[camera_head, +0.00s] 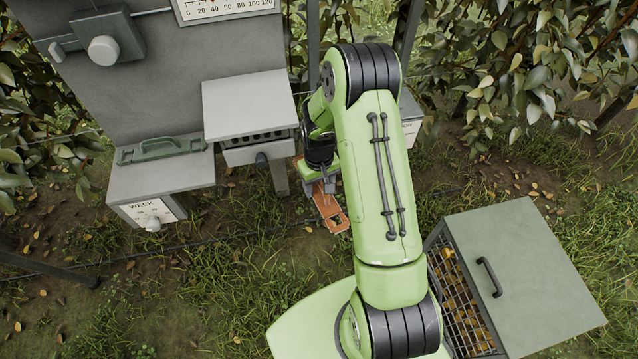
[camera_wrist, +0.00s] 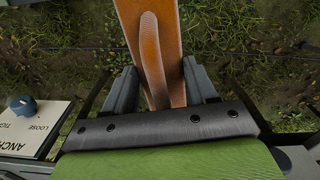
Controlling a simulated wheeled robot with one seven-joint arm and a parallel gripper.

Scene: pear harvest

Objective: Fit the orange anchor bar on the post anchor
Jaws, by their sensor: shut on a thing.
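The orange anchor bar (camera_head: 332,212) hangs out in front of my gripper in the head view, above the grass, with slots in its free end. In the wrist view the bar (camera_wrist: 155,40) runs up from between the two grey fingers of my gripper (camera_wrist: 161,78), which is shut on it. A panel (camera_wrist: 30,125) with cut-off lettering "ANC", "LOOSE" and "TIG" and a blue knob (camera_wrist: 22,104) lies left of the gripper. In the head view, a grey box (camera_head: 411,132) with a partly hidden label shows behind my arm. I cannot make out the seat for the bar.
A grey cabinet (camera_head: 250,105) and a box marked WEEK (camera_head: 150,212) with a green handle (camera_head: 160,149) stand at left. A lidded crate (camera_head: 530,270) with mesh sides stands at lower right. Leafy branches (camera_head: 540,60) hang at upper right. Open grass lies in front.

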